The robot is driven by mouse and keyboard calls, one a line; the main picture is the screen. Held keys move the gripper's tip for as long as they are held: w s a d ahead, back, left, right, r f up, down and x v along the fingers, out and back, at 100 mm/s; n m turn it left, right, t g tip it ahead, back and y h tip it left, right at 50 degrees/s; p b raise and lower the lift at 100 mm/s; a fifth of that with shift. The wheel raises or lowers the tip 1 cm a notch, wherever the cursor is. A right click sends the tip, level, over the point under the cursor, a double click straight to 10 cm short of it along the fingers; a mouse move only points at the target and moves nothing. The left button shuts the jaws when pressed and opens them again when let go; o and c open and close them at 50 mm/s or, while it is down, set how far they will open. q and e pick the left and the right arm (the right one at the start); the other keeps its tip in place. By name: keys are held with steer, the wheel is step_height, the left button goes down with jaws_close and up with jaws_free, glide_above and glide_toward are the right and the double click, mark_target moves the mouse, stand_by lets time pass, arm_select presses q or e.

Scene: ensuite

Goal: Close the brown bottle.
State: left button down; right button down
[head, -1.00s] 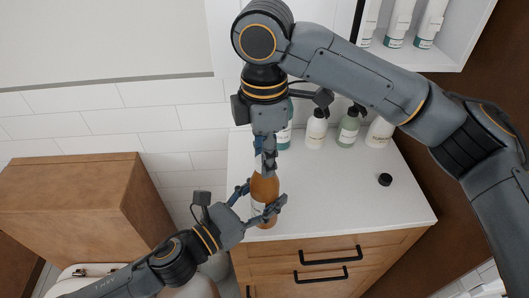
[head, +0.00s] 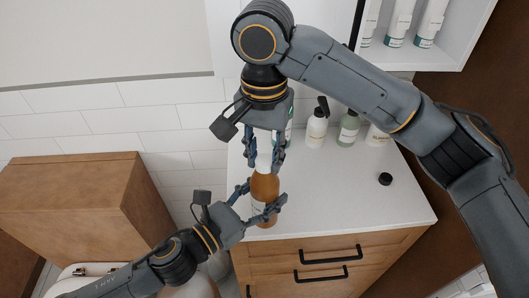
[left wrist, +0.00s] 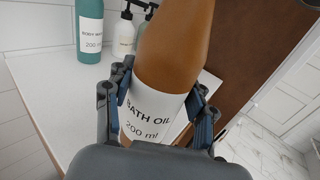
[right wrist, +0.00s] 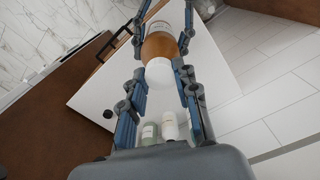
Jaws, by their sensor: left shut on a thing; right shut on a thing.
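The brown bottle (head: 265,190) stands upright near the front left corner of the white counter, with a white cap (head: 263,162) at its top. Its label reads "BATH OIL" in the left wrist view (left wrist: 155,115). My left gripper (head: 262,206) is shut around the bottle's body from the left. My right gripper (head: 264,165) points down from above, its fingers on either side of the cap and shut on it. The cap shows from above in the right wrist view (right wrist: 158,72); finger contact is hard to see there.
A small black round piece (head: 385,179) lies on the counter (head: 335,190) to the right. Several bottles, including a white pump bottle (head: 316,130) and a green one (head: 348,132), stand along the back. The counter's middle is clear.

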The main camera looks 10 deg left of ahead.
steer(key=shift+w+m, duration=0.1)
steer(key=shift+m, duration=0.8)
steer(key=c, duration=0.9)
jaws_free()
step_height(320, 180, up, 12)
